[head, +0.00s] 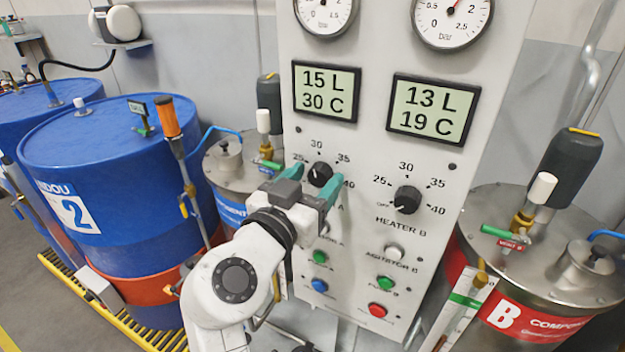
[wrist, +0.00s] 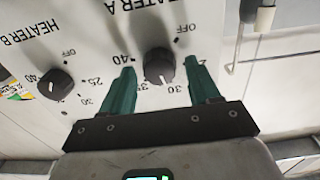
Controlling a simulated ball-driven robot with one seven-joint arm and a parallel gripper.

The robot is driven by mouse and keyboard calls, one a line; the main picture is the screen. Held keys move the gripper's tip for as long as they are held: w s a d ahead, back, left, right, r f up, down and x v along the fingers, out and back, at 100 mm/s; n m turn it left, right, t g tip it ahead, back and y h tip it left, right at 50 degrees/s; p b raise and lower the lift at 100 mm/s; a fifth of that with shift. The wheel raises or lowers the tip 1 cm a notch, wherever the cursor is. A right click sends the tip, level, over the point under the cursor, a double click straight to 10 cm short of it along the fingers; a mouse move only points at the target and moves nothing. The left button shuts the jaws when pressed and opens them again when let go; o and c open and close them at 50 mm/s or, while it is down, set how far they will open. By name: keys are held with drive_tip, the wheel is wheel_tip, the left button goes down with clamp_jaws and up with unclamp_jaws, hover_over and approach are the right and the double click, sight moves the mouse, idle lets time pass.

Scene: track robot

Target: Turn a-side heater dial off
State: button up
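The heater A dial (head: 320,174) is a black knob on the grey control panel (head: 310,140), under the left display reading 15 L and 30 C. In the wrist view the dial (wrist: 159,65) shows upside down between the green fingers, its white mark pointing about at 30. My gripper (head: 313,180) is in front of the dial. In the wrist view my gripper (wrist: 160,72) is open, one finger on each side of the dial. Gaps show on both sides, with no clear contact. My gripper and arm hide part of the heater A label in the head view.
The heater B dial (head: 407,200) is to the right on the same panel, its mark near OFF. Push buttons, such as the red one (head: 377,310), sit below. Blue drums (head: 85,150) stand left, and a metal tank B (head: 530,250) stands right.

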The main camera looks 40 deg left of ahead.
drive_tip(key=c, duration=0.9)
drive_tip(key=shift+c, duration=0.2)
